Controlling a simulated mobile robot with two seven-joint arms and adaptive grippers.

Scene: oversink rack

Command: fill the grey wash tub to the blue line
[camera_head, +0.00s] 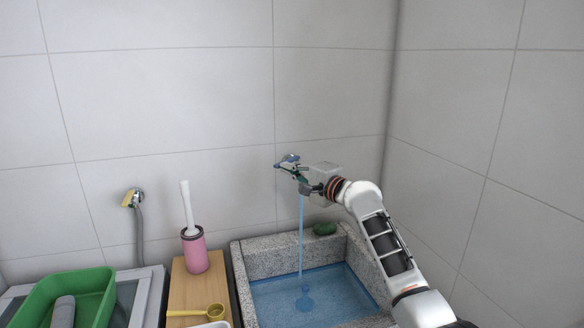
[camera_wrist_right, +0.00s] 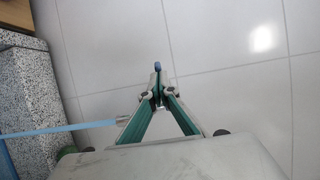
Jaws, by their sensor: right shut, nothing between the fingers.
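The grey speckled wash tub (camera_head: 272,257) stands at the lower middle in the head view. Blue-tinted water (camera_head: 330,292) covers its floor, below the rim; I cannot make out a separate blue line. A thin water stream (camera_head: 301,240) falls from the wall tap into it. The tap's blue handle (camera_head: 289,158) is by the tips of my right gripper (camera_head: 291,171). In the right wrist view the gripper (camera_wrist_right: 158,84) is shut and empty, with the blue handle end (camera_wrist_right: 157,66) just beyond its tips. The gripper partly hides the tap. My left gripper is out of view.
A green sponge-like object (camera_head: 324,229) lies on the tub's back rim. Left of the tub, a wooden board (camera_head: 183,290) holds a pink brush holder (camera_head: 195,252) and a yellow ladle (camera_head: 213,312). A green basin (camera_head: 95,285) and a hose tap (camera_head: 133,197) are farther left. A tiled wall is close on the right.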

